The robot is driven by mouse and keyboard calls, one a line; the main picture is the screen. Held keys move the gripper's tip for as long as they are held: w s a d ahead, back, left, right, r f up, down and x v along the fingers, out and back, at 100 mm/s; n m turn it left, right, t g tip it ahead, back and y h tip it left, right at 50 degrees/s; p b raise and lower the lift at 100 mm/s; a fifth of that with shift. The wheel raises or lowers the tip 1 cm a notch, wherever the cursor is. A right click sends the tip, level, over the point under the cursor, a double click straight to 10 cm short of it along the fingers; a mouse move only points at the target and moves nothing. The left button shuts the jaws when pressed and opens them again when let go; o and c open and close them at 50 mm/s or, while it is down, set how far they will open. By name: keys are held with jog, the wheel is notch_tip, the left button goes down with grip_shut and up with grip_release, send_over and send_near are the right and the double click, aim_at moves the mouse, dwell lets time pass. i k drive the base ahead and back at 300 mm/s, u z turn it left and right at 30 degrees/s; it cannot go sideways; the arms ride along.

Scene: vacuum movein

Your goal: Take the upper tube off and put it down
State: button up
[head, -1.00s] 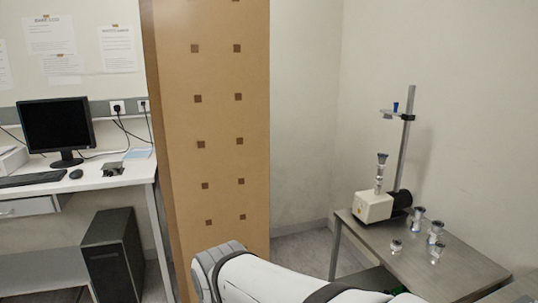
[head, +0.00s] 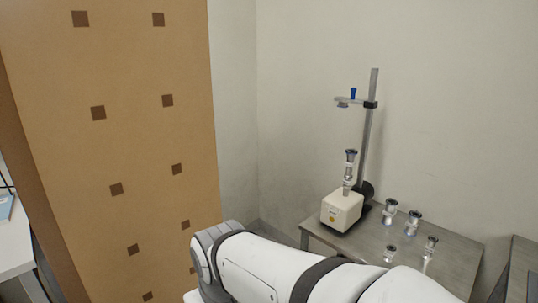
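A small white pump box (head: 342,210) stands at the back left of a grey metal table (head: 450,256) in the head view. A short upright tube (head: 350,166) with a dark flanged top stands on the box. Behind it a metal post (head: 366,140) rises, with a clamp arm (head: 352,102) near its top holding a small blue-topped piece. Several similar flanged metal pieces, one of them here (head: 414,222), stand on the table right of the box. My white arm crosses the bottom of the view; my gripper is not seen.
A tall tan panel (head: 120,150) with brown squares stands on the left. A white desk edge (head: 14,245) shows at far left. Another dark surface (head: 522,270) is at the right edge. Walls close the corner behind the table.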

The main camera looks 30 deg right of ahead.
aim_at(351, 153)
jog(key=z, duration=0.7)
jog(key=i, duration=1)
jog(key=z, duration=0.7)
jog(key=k, duration=0.8)
jog(key=z, duration=0.2)
jog(key=i, duration=1.4)
jog(key=u, duration=0.1)
